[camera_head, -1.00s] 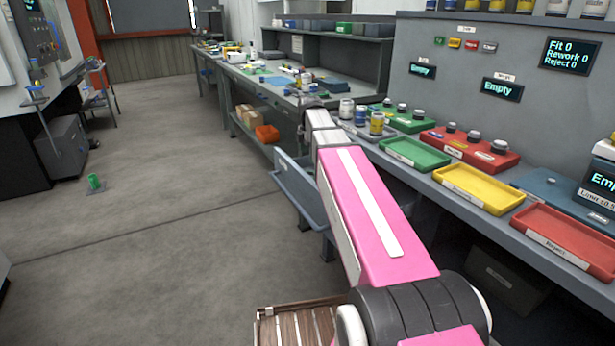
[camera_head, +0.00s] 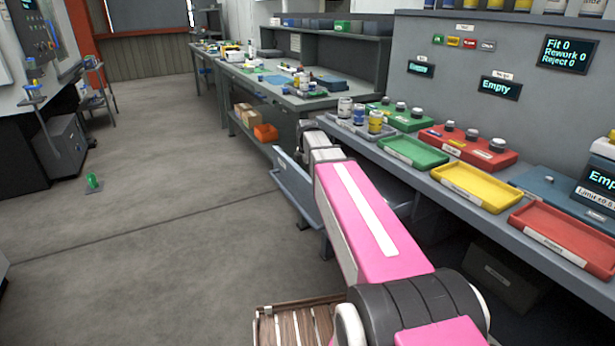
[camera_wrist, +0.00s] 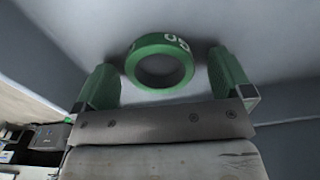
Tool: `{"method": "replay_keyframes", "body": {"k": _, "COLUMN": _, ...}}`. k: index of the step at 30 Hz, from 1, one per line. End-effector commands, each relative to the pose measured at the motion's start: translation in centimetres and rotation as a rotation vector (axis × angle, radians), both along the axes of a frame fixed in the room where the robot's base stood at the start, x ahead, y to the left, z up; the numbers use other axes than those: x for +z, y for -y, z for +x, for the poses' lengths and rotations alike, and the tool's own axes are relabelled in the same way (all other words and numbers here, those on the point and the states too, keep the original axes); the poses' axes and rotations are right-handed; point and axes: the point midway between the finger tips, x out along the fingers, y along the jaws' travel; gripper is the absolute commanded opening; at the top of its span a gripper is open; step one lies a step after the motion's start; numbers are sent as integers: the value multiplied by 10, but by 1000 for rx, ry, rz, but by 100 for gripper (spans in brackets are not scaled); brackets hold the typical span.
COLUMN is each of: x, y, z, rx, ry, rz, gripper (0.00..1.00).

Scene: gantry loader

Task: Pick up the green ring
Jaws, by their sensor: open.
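The green ring (camera_wrist: 136,60) with white markings lies on a smooth grey surface in the wrist view. My gripper (camera_wrist: 165,62) is open, with one green finger on each side of the ring. Small gaps seem to show between the fingers and the ring; I cannot tell how deep the fingers reach. In the head view the ring and my fingers are hidden; my arm extends toward the blue-grey bin (camera_head: 296,195) beside the bench.
Grey walls flank the ring in the wrist view. The bench at right holds a green tray (camera_head: 412,153), a yellow tray (camera_head: 476,188) and a red tray (camera_head: 563,238). A small green object (camera_head: 93,181) stands on the otherwise open floor at left.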

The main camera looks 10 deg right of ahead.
Motion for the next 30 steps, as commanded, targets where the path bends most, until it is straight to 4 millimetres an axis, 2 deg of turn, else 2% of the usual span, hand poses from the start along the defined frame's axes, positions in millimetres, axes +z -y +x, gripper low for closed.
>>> {"method": "replay_keyframes", "body": {"k": 3, "x": 0, "y": 0, "z": 0, "rx": 0, "ry": 0, "rz": 0, "gripper": 97}}
{"method": "replay_keyframes", "body": {"k": 4, "x": 0, "y": 0, "z": 0, "rx": 0, "ry": 0, "rz": 0, "gripper": 91}}
{"method": "replay_keyframes", "body": {"k": 9, "x": 0, "y": 0, "z": 0, "rx": 0, "ry": 0, "rz": 0, "gripper": 37}}
{"method": "replay_keyframes", "body": {"k": 20, "x": 5, "y": 0, "z": 0, "rx": 0, "ry": 1, "rz": 0, "gripper": 37}}
{"method": "replay_keyframes", "body": {"k": 23, "x": 14, "y": 0, "z": 0, "rx": 0, "ry": 2, "rz": 0, "gripper": 38}}
{"method": "replay_keyframes", "body": {"k": 30, "x": 53, "y": 0, "z": 1, "rx": 0, "ry": 2, "rz": -1, "gripper": 38}}
